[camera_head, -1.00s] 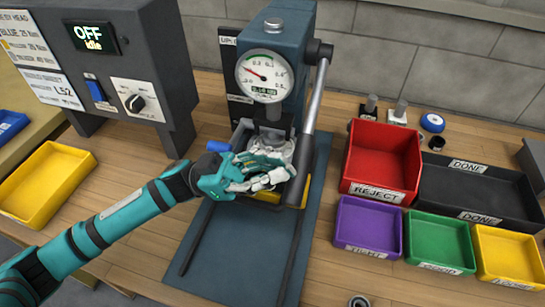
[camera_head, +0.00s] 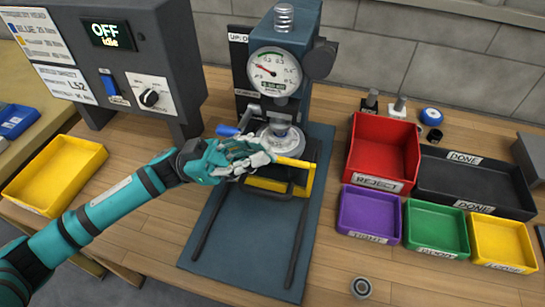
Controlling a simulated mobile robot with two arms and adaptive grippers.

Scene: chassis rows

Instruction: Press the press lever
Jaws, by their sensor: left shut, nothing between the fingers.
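The press (camera_head: 297,35) stands at the back centre with a round dial gauge (camera_head: 274,72) on its front. A dark round hub (camera_head: 320,59) sits on its right side. I cannot make out the press lever's long grey bar now. Below the gauge is a fixture with a silver round part (camera_head: 283,138), a yellow bar (camera_head: 294,162) and a blue knob (camera_head: 228,130). My left gripper (camera_head: 262,159) is shut and empty, over the fixture's front left. It overlaps the fixture in the picture; I cannot tell whether it touches. My right gripper is not in view.
A control box (camera_head: 120,62) reading OFF, idle stands at the left. A yellow tray (camera_head: 25,199) is below it. Red (camera_head: 375,120), black (camera_head: 470,215), purple, green and yellow bins stand at the right. A small ring (camera_head: 361,287) lies near the front. The blue mat's front is clear.

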